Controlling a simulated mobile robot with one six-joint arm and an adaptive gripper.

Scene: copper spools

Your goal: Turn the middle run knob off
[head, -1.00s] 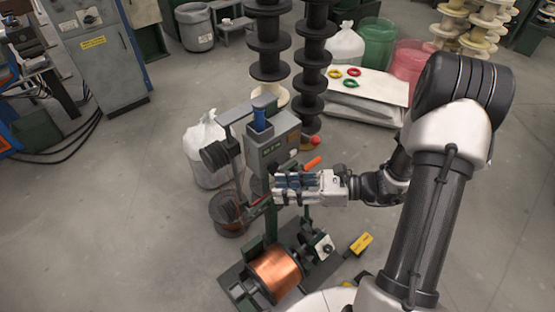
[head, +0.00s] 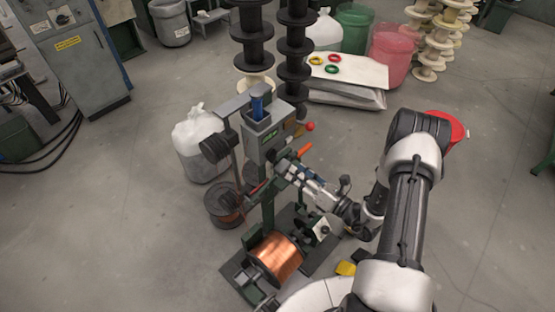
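The winding machine has a grey control box (head: 262,140) with a small green display and a blue part on top, seen from above in the head view. An orange handle (head: 304,150) and a red ball-shaped knob (head: 310,126) stick out on its right side. No middle run knob can be made out; the box's front is partly hidden and small. My gripper (head: 284,169) is at the box's lower right front, pointing up and left, close to the box. I cannot tell whether it touches anything or how far its fingers are apart.
A copper spool (head: 276,258) sits on the machine's base below my gripper. A smaller spool (head: 226,205) and a white bag-lined bin (head: 198,146) stand left. A yellow block (head: 346,268) lies near my arm. Stacked dark spools (head: 295,50) stand behind. Floor at right is open.

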